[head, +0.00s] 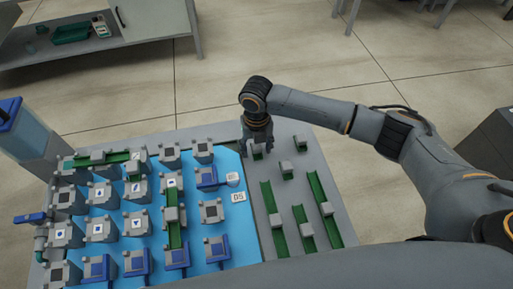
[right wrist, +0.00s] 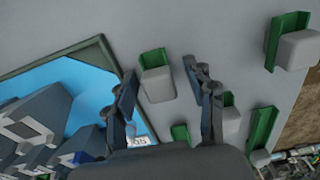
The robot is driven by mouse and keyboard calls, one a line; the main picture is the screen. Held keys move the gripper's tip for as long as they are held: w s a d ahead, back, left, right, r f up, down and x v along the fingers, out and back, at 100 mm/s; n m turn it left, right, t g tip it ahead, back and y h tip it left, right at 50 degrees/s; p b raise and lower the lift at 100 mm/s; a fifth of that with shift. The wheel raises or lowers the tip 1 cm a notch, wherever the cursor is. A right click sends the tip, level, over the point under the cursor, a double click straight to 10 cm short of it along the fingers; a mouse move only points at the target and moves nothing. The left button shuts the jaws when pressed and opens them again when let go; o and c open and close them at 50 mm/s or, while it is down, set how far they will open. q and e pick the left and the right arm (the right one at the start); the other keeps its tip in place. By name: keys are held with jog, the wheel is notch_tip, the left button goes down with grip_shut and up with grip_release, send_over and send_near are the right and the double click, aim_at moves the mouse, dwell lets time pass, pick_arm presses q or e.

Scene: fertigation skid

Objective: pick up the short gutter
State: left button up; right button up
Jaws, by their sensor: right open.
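Short green gutters, each with a grey block, lie on the grey right part of the table. One short gutter (head: 257,153) is partly hidden under my right gripper (head: 257,146); others lie to its right (head: 300,143) and lower right (head: 286,170). In the right wrist view, a short gutter (right wrist: 156,76) shows between the open fingers of my right gripper (right wrist: 160,70). The fingers seem apart from it; I cannot tell the height gap. My left gripper is not in view.
Longer green gutters (head: 272,216) lie nearer on the grey table strip (head: 325,165). Left of it, a blue board (head: 237,215) carries several grey blocks, blue-handled parts and two mounted green gutters (head: 174,230).

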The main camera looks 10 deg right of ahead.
aim_at(256, 146)
grip_shut()
jog(key=shift+r, duration=0.1)
jog(key=shift+r, duration=0.45)
notch_tip(256, 146, up, 2)
jog(key=shift+a+r+b, duration=0.1)
jog(key=shift+r+b, duration=0.15)
jog(key=shift+b, duration=0.05)
jog(key=s+a+r, duration=0.2)
jog(key=s+r, duration=0.3)
jog(key=s, duration=0.1)
jog(key=s+a+r, duration=0.2)
jog(key=s+r, duration=0.2)
jog(key=s, duration=0.3)
jog(key=shift+a+r, duration=0.3)
jog(key=shift+r, duration=0.05)
